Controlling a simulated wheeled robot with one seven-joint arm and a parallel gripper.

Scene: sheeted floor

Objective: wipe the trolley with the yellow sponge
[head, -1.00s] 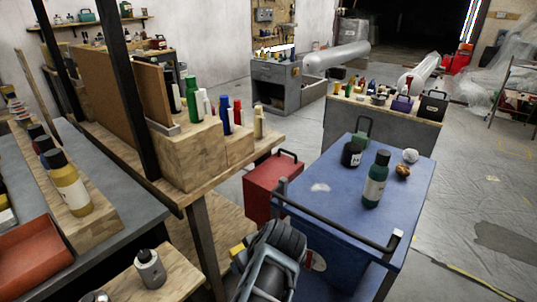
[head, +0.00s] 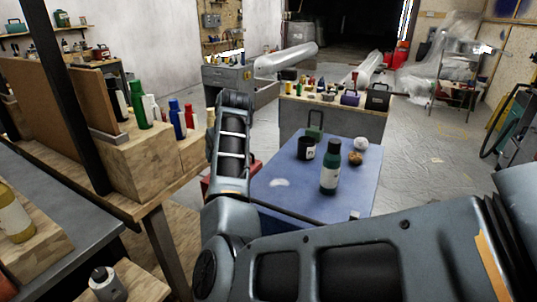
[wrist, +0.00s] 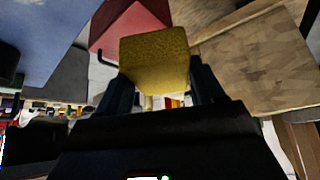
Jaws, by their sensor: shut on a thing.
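The trolley (head: 290,210) has a blue top with a pale smudge (head: 279,183) near its left front. A dark green bottle (head: 329,170), a black jar (head: 306,149), a white crumpled ball (head: 361,143) and a brown lump (head: 355,158) stand on its middle and far right. The yellow sponge (wrist: 155,58) is between the fingers of my gripper (wrist: 155,78) in the wrist view, its broad face clear of them. A blue surface, likely the trolley (wrist: 40,35), shows at upper left there, apart from the sponge. In the head view my arm hides gripper and sponge.
A red case (wrist: 125,22) is close beyond the sponge, between trolley and wooden bench (head: 165,155). The bench carries several bottles. Open floor (head: 430,165) lies to the trolley's right.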

